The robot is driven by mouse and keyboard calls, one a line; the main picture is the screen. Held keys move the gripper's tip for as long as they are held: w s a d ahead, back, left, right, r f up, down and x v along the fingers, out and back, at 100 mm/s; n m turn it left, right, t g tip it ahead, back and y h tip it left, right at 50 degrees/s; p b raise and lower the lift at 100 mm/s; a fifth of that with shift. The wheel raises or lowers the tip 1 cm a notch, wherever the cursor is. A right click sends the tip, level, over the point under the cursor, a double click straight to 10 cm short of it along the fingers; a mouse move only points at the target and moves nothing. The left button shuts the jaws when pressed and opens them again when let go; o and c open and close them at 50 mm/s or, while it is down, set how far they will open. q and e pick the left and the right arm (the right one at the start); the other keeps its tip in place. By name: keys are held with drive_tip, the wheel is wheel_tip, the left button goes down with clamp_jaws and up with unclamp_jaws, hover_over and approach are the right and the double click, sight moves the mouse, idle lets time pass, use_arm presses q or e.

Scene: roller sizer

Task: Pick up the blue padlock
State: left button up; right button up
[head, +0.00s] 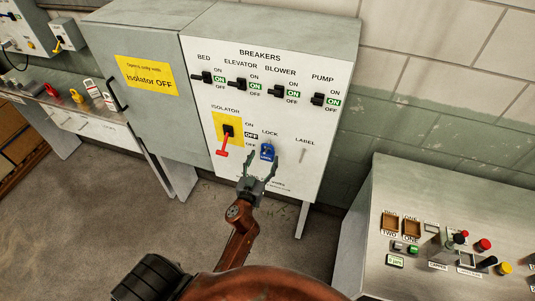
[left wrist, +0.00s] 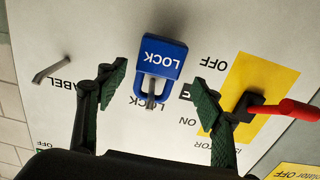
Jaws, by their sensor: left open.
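The blue padlock (head: 267,152) hangs at the LOCK label on the white breaker panel. In the left wrist view the padlock (left wrist: 163,55) shows the word LOCK upside down, and its shackle is around a metal peg (left wrist: 151,97). My left gripper (head: 265,158) is open in front of the panel, just below the padlock. In the left wrist view the open fingers of my left gripper (left wrist: 160,87) stand one on each side of the padlock's shackle, with visible gaps. Nothing is held. My right gripper is not in view.
A red isolator handle (head: 222,147) on a yellow plate is left of the padlock, near one finger in the wrist view. An empty peg (head: 303,155) at LABEL is to the right. Breaker switches are above. A control desk (head: 375,205) stands at right.

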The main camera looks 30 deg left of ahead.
sight(266, 155)
use_arm(q)
drive_tip(key=x, duration=0.4)
drive_tip(key=shift+w+d+r, duration=0.1)
drive_tip(key=shift+w+d, duration=0.05)
drive_tip(key=shift+d, duration=0.05)
drive_tip(key=shift+c, duration=0.3)
drive_tip(key=c, duration=1.2)
drive_tip(key=shift+r, duration=0.1)
drive_tip(key=shift+c, duration=0.2)
